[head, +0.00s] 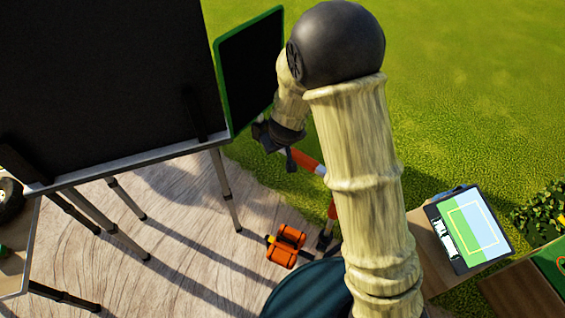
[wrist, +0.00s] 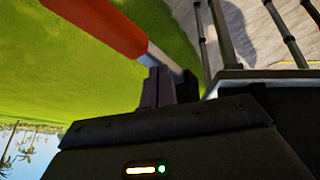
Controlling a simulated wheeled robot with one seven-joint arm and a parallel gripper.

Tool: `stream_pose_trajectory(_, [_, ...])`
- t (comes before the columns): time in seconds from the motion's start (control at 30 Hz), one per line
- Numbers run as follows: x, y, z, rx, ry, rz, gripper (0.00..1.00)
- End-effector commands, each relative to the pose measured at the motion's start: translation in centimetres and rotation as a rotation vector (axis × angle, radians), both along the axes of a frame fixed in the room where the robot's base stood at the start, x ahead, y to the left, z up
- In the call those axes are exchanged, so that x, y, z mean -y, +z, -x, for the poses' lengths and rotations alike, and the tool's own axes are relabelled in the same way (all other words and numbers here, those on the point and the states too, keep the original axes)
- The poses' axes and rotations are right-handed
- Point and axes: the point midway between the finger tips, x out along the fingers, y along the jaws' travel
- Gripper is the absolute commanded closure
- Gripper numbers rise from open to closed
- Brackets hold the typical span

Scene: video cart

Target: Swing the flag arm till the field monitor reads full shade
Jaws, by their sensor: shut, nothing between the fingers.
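The flag arm is an orange-and-grey bar (head: 305,160), partly hidden behind my arm; it also crosses the upper left of the wrist view (wrist: 105,25). A black flag panel with a green frame (head: 250,68) stands beyond my gripper. My gripper (head: 290,158) is shut and empty beside the bar; its fingers show in the wrist view (wrist: 160,88) close against the bar's grey end, but I cannot tell whether they touch. The field monitor (head: 468,228) shows a yellow outline across a green area and a pale blue area. Its small print is unreadable.
A large black panel (head: 100,80) on a frame with dark legs fills the left. An orange sandbag-like weight (head: 286,245) lies on the wooden ground near a dark teal round top (head: 305,292). Leafy plants (head: 540,210) stand at right. Open grass (head: 480,90) lies behind.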

Motion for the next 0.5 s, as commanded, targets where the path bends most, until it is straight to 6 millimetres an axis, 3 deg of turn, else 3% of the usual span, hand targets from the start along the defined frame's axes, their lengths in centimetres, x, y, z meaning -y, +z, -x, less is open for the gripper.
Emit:
stream_pose_trajectory(0.1, [-1.0,-0.5,1.1,0.079,-0.025,0.053,1.00])
stream_pose_trajectory(0.27, [-2.9,-2.3,1.4,0.177,-0.014,0.167,1.00])
stream_pose_trajectory(0.5, [-5.5,-5.0,3.0,0.331,0.024,0.434,1.00])
